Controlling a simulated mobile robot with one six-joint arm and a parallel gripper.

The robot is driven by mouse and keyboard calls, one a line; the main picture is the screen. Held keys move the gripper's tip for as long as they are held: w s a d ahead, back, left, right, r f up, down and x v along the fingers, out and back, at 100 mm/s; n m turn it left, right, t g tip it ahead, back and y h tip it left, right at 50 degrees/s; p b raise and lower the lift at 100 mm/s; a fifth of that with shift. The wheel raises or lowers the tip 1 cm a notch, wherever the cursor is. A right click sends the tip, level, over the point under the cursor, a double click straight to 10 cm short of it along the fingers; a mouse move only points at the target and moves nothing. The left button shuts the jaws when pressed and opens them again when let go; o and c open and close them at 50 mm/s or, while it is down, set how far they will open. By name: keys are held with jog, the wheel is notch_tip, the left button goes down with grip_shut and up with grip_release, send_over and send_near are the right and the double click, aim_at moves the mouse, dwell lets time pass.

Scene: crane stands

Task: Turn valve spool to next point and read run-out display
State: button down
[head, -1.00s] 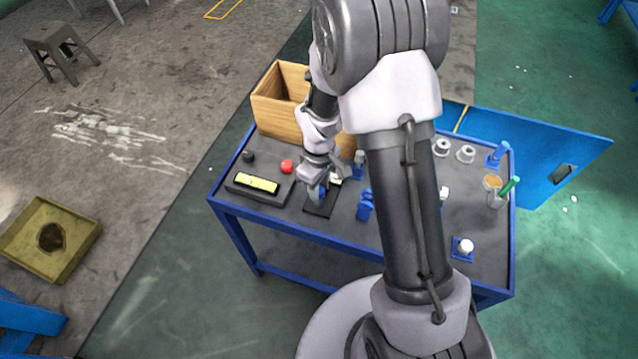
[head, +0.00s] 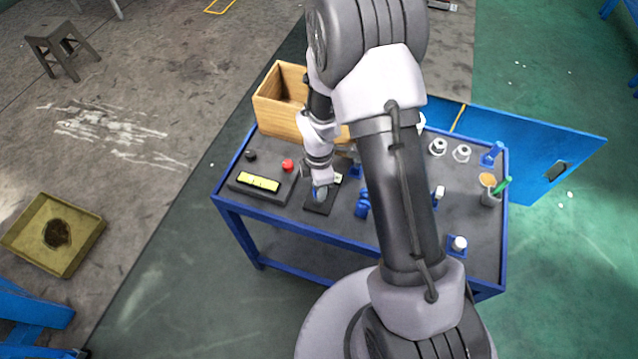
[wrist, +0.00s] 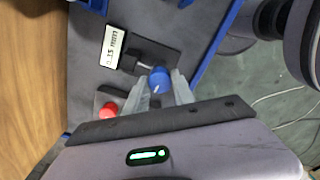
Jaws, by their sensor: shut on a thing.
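My gripper (wrist: 163,92) is shut on the blue round knob (wrist: 160,79) of the valve spool, one finger on each side. A pale line marks the knob. A short metal shaft joins it to a dark block (wrist: 131,60) on a black base plate (wrist: 165,55). A white display (wrist: 115,46) beside the block shows tilted text that looks like 0.15 mm; the digits are hard to be sure of. In the head view, my gripper (head: 320,187) is low over the same black plate (head: 318,207), and the small white display (head: 337,179) shows behind it.
A red button (head: 287,165) and a black box with a yellow panel (head: 259,182) stand left on the blue-framed table (head: 290,225). A wooden box (head: 275,118) is behind. Blue holders (head: 363,204) stand close right. My arm hides part of the tabletop.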

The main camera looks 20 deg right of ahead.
jog(key=shift+n, duration=0.9)
jog(key=shift+p, duration=0.3)
jog(key=c, duration=1.1)
grip_release()
jog(key=shift+o, duration=0.2)
notch_tip(320, 180, up, 18)
jog(key=p, duration=0.5)
jog(key=shift+f, duration=0.25)
